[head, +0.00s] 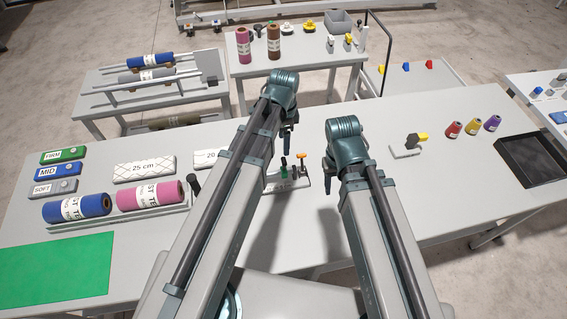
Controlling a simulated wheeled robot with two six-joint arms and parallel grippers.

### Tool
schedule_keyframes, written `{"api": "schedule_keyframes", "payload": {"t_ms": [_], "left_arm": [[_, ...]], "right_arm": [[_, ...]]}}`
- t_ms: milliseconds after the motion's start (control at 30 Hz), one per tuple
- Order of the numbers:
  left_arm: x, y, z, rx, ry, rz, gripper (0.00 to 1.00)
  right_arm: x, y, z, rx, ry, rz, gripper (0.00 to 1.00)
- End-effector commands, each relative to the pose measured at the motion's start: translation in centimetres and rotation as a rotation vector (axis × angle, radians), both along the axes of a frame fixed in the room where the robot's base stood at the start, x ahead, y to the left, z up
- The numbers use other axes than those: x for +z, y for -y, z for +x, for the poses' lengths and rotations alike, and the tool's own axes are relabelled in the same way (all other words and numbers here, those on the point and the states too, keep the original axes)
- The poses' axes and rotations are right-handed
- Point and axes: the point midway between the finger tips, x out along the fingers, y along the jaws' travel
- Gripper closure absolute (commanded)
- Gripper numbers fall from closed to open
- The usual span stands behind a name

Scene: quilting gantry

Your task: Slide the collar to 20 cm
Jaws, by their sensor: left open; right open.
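A white quilted block marked "25 cm" (145,169) lies on the front table. A similar block marked "20" (208,158) is partly hidden behind my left arm. A small fixture (303,180) with green and orange knobs stands between my arms, partly covered by the left one. I cannot tell which part is the collar. My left gripper (287,139) is open and empty above the table, behind the fixture. My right gripper (323,200) is open and empty, just right of the fixture. Both fingertips show small and dark.
Blue and pink rolls (150,196) sit in a rack at the left, near FIRM, MID and SOFT blocks (62,155) and a green mat (55,270). A yellow-handled bracket (408,150), several cones (473,126) and a black tray (530,161) are at the right.

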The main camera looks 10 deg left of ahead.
Motion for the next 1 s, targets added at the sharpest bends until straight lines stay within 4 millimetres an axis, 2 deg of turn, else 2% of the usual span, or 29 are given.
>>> {"api": "schedule_keyframes", "payload": {"t_ms": [33, 700, 833, 1000], "left_arm": [[-1.3, 0.0, 0.0, 0.000, 0.000, 0.000, 0.25], [-10.6, 0.0, 0.0, 0.001, 0.000, 0.000, 0.25], [-11.5, 0.0, 0.0, 0.001, 0.000, 0.000, 0.25], [-11.6, 0.0, 0.0, 0.001, 0.000, 0.000, 0.25]], "right_arm": [[-1.3, 0.0, 0.0, -0.001, 0.001, 0.000, 0.50], [-10.6, 0.0, 0.0, 0.014, -0.001, -0.002, 0.50], [-11.5, 0.0, 0.0, 0.014, -0.001, -0.002, 0.50], [-11.6, 0.0, 0.0, 0.013, 0.000, -0.003, 0.50]]}}
